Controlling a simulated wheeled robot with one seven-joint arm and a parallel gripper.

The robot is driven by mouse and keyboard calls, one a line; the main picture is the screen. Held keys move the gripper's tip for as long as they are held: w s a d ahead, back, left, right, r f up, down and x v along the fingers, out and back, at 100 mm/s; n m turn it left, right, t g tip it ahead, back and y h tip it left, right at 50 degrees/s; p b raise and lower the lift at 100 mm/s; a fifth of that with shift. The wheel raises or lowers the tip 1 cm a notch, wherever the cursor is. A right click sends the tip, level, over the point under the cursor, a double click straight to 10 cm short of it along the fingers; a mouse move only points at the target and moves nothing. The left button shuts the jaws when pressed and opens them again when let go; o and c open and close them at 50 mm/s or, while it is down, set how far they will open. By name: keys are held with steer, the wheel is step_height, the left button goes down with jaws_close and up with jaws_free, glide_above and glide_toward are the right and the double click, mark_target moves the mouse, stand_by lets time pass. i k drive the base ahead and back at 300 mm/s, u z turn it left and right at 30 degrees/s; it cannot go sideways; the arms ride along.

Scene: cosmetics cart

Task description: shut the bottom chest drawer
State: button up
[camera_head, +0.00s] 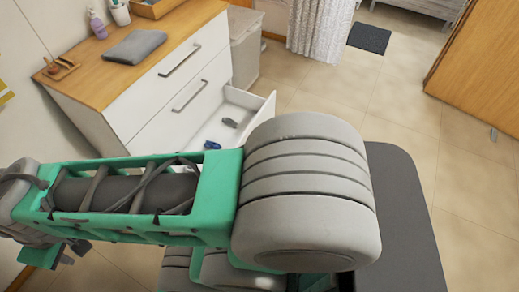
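A white chest (150,112) with a wooden top stands at the upper left, with metal bar handles on its two upper drawers. Its bottom drawer (263,108) is pulled out to the right, and a dark item and a blue item lie inside it. My own green and grey arm crosses the lower half of the view and hides the near part of the open drawer and the drawer's lower front. My gripper is not visible in this view.
On the chest top are a folded grey towel (134,46), a brush on a small tray (60,68), bottles and a wooden box. A grey bin (245,45) stands behind the chest.

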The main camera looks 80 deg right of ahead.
mark_target(249, 109)
steer(key=z, duration=2.4)
steer(key=k, duration=0.85)
steer(key=u, duration=0.9)
steer(key=i, duration=1.25)
steer(key=z, duration=0.5)
